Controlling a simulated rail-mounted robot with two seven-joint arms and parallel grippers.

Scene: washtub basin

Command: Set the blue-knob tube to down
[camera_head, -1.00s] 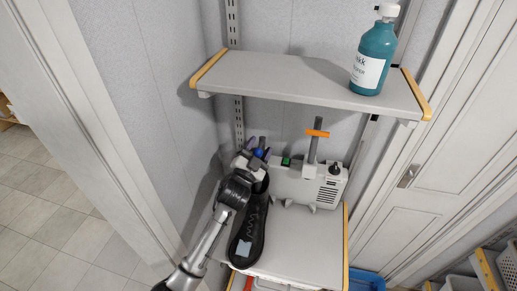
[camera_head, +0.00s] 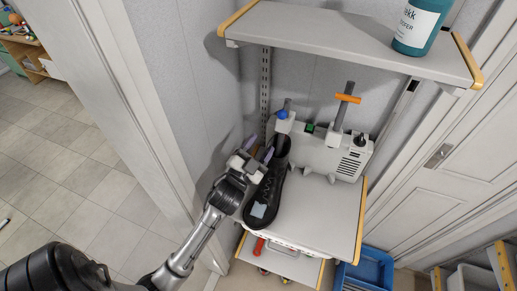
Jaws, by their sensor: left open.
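A white boot-dryer unit (camera_head: 325,154) stands at the back of the lower shelf. Its blue-knob tube (camera_head: 288,103) is at the unit's left end, its short grey top pointing up beside the blue knob (camera_head: 282,115). A second tube (camera_head: 341,113) with an orange crosspiece (camera_head: 348,98) stands upright to the right. A black boot (camera_head: 267,190) lies on the shelf in front of the blue knob. My left gripper (camera_head: 258,149), with purple fingertips, is open and empty, in front of and below the blue knob, at the boot's left side. Whether it touches the boot cannot be told. My right gripper is out of view.
An upper shelf (camera_head: 340,38) with a teal bottle (camera_head: 422,25) overhangs the unit. A green switch (camera_head: 310,128) and a black knob (camera_head: 360,139) are on the unit. The lower shelf (camera_head: 320,215) is clear right of the boot. A blue bin (camera_head: 370,270) stands below right.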

